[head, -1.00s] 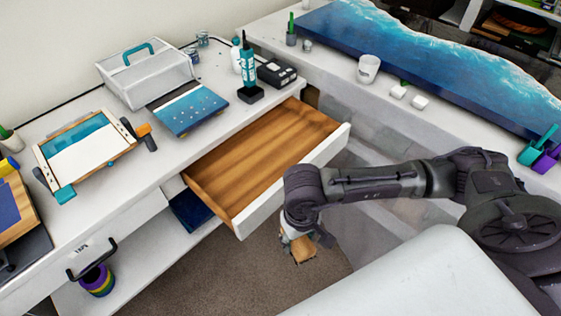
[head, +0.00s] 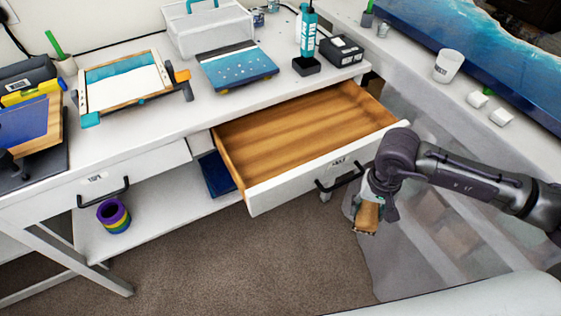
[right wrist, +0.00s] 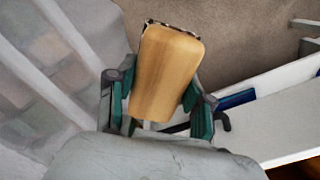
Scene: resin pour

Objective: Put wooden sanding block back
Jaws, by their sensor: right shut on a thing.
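The wooden sanding block (head: 367,216) is light wood with a dark, rough-looking edge. My right gripper (head: 369,196) is shut on it and holds it in the air, in front of and to the right of the open drawer's front. In the right wrist view the block (right wrist: 165,75) sits between the two green-padded fingers (right wrist: 165,115). The open drawer (head: 310,130) has a bare wooden floor and looks empty. Its white front carries a dark handle. My left gripper is out of view.
The white workbench (head: 160,125) holds a screen frame (head: 125,85), a blue board (head: 238,68), a teal bottle (head: 308,30) and a black box (head: 341,50). A second drawer with a handle (head: 103,193) is shut. A side bench with a blue resin slab (head: 500,60) stands right.

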